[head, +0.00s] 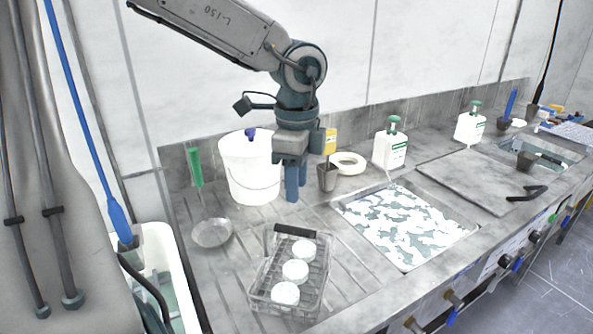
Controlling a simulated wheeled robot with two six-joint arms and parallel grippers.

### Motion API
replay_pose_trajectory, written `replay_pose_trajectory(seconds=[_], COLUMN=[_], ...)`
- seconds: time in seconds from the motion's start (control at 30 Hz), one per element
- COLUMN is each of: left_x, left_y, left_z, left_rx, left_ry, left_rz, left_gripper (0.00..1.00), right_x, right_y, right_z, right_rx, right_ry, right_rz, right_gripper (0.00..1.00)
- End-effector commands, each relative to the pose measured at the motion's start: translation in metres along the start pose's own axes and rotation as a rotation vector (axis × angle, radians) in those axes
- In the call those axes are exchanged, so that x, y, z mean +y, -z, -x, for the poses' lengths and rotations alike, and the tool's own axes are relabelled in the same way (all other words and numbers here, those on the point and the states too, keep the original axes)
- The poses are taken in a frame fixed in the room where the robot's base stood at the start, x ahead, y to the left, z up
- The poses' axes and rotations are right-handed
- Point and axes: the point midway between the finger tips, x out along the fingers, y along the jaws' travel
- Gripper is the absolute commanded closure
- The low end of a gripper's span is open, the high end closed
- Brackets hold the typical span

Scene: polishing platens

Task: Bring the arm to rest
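My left arm reaches in from the top left, and its gripper (296,185) points down above the ribbed drainboard of the grey counter (345,285). Its two blue fingers overlap in this view, so I cannot tell the gap between them. Nothing shows held at the fingertips. The white bucket (246,180) stands just left of the gripper, and a small grey cup (327,177) stands to its right. My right gripper is out of view.
A wire basket (262,278) with three white round pieces sits in front of the gripper. A metal bowl (212,233) lies at left. A basin with white foam (400,225) and white pump bottles (391,150) are at right. A white ring (348,163) lies behind.

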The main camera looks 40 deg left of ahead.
Motion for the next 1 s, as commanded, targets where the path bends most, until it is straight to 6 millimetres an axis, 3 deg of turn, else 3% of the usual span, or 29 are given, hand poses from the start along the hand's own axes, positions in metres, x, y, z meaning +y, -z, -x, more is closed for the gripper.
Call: replay_pose_trajectory(seconds=[0.73, 0.87, 1.0], left_x=[0.0, 0.0, 0.0], left_y=[0.0, 0.0, 0.0], left_z=[0.004, 0.025, 0.069], left_rx=[0.0, 0.0, 0.0], left_ry=[0.0, 0.001, 0.001], left_rz=[0.0, 0.0, 0.0], left_gripper=[0.63, 0.63, 0.63], right_x=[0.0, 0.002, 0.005], right_y=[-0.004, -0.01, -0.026], right_z=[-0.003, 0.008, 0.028], right_rx=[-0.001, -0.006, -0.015], right_ry=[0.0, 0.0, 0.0], right_rz=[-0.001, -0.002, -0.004], right_gripper=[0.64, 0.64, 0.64])
